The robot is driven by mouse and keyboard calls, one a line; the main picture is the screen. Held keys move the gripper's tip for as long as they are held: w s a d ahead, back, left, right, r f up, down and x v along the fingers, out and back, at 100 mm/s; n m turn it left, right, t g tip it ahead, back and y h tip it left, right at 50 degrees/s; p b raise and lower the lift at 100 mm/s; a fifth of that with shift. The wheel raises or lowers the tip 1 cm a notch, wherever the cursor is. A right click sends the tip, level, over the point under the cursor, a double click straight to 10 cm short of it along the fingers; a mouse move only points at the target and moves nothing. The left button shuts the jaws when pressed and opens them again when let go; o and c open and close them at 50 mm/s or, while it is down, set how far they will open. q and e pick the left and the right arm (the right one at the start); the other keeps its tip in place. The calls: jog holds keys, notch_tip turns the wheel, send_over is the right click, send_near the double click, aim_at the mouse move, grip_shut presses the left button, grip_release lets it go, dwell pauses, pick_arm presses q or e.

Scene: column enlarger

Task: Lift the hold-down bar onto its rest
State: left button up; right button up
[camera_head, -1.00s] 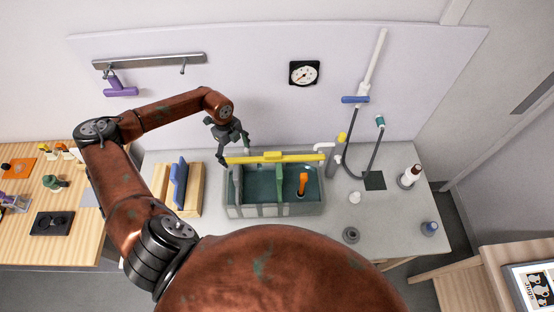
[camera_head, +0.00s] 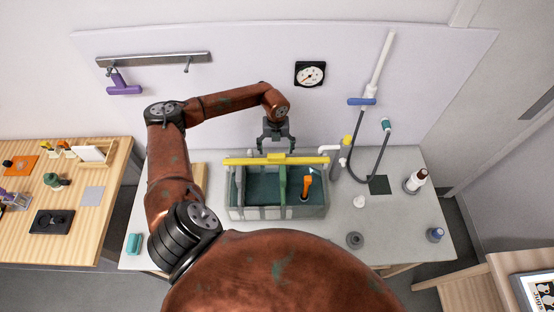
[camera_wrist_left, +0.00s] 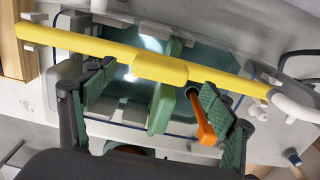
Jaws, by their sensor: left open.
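The yellow hold-down bar (camera_head: 245,160) lies along the far edge of the grey tank (camera_head: 232,207). It has a thicker block at its middle. In the left wrist view the bar (camera_wrist_left: 90,47) crosses the picture, with its thick block (camera_wrist_left: 160,68) between the two fingers. My left gripper (camera_head: 276,147) is open above the bar's middle; its fingers (camera_wrist_left: 160,95) show green pads in the wrist view, apart from each other. I cannot tell whether they touch the bar. My right gripper is not in view. The bar's rest cannot be made out with certainty.
An orange-handled tool (camera_head: 306,188) stands in the tank. A white bottle (camera_head: 416,181) is farther right.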

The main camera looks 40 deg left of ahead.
aim_at(276, 155)
pick_arm(q)
jog(key=f, duration=0.1)
jog(key=f+p, duration=0.1)
jog(key=f, duration=0.1)
jog(key=shift+s+d+f, duration=0.15)
jog(key=shift+d+f, duration=0.05)
jog(key=shift+f, duration=0.4)
jog(key=shift+c, duration=0.3)
jog(key=c, duration=1.4)
